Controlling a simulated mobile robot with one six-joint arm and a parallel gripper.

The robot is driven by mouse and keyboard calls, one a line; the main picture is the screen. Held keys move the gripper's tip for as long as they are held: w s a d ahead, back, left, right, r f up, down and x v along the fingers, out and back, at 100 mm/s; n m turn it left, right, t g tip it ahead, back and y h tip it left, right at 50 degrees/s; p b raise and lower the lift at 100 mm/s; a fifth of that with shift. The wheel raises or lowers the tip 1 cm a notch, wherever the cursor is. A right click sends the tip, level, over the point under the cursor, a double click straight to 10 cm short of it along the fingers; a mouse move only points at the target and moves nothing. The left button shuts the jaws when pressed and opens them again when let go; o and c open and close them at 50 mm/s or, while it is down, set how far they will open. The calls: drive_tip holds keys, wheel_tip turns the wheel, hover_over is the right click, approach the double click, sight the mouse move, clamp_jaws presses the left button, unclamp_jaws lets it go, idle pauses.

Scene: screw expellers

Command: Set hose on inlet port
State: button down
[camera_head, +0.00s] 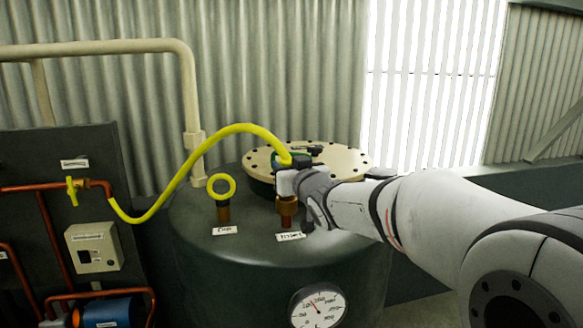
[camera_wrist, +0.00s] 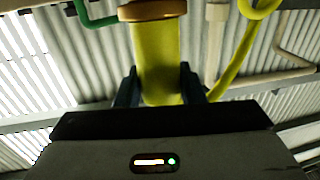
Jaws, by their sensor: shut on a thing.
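The yellow hose (camera_head: 247,128) rises from the copper pipework at the left and arcs over the dark tank to my gripper (camera_head: 292,168). My gripper is shut on the hose's end, just above the right brass port (camera_head: 287,207) on the tank top. In the wrist view, my gripper (camera_wrist: 158,88) has its dark fingers on either side of the yellow hose end (camera_wrist: 158,50). A brass collar (camera_wrist: 152,9) shows at the tip of this yellow part. My gripper and wrist cover part of the join, so I cannot tell whether the hose touches the port.
A second brass port with a yellow ring (camera_head: 222,187) stands left of my gripper. A bolted cream lid (camera_head: 337,158) lies behind it. A pressure gauge (camera_head: 318,305) is on the tank front. A cream pipe (camera_head: 188,95) stands behind the hose, before the corrugated wall.

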drive_tip(key=shift+f+b, duration=0.55)
drive_tip(key=shift+f, duration=0.15)
drive_tip(key=c, duration=1.2)
unclamp_jaws()
drive_tip(key=shift+c, duration=0.2)
drive_tip(key=v, duration=1.1)
drive_tip(key=shift+s, duration=0.15)
